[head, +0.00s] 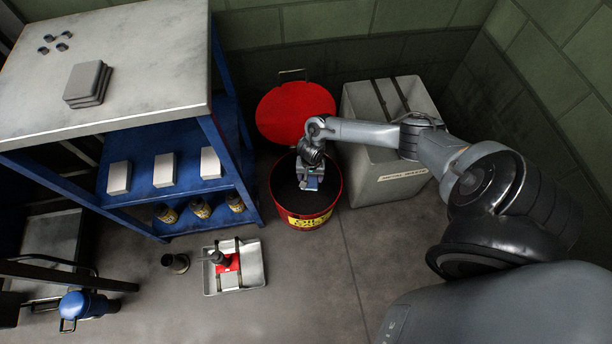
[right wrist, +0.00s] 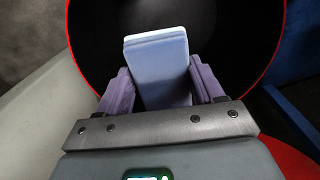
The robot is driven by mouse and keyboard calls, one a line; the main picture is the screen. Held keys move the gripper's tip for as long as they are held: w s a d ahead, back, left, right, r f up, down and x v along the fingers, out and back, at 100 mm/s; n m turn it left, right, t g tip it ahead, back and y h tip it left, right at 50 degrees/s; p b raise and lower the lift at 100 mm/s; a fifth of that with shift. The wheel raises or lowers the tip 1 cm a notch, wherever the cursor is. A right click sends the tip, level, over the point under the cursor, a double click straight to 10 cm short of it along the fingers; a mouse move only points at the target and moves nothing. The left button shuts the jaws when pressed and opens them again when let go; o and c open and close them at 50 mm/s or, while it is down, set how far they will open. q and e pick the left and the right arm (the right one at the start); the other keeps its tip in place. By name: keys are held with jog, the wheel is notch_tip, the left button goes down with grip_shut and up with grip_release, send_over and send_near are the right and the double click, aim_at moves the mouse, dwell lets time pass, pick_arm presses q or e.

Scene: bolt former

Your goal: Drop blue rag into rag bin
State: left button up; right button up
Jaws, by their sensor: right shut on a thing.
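My right gripper (head: 311,180) is over the mouth of the red rag bin (head: 330,203), whose round red lid (head: 285,108) stands open at the back. In the right wrist view, the two purple-grey fingers (right wrist: 162,88) are shut on a folded, pale blue rag (right wrist: 158,55). The rag is held by its sides above the bin's dark inside. The red rim (right wrist: 72,45) of the bin circles it in that view. In the head view the rag is small and mostly hidden by the gripper. My left gripper is not in view.
A grey waste box (head: 405,185) stands right of the bin. A blue shelf unit (head: 215,180) with pale blocks and several small dark containers stands left. A metal tray (head: 255,275) with a red item lies on the floor in front. Open floor lies before the bin.

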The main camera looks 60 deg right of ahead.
jog(key=shift+f, duration=0.25)
jog(key=o, duration=1.2)
jog(key=shift+r, duration=0.1)
notch_tip(320, 180, up, 9)
jog(key=p, duration=0.7)
jog(key=shift+r+p, duration=0.6)
jog(key=shift+r, duration=0.25)
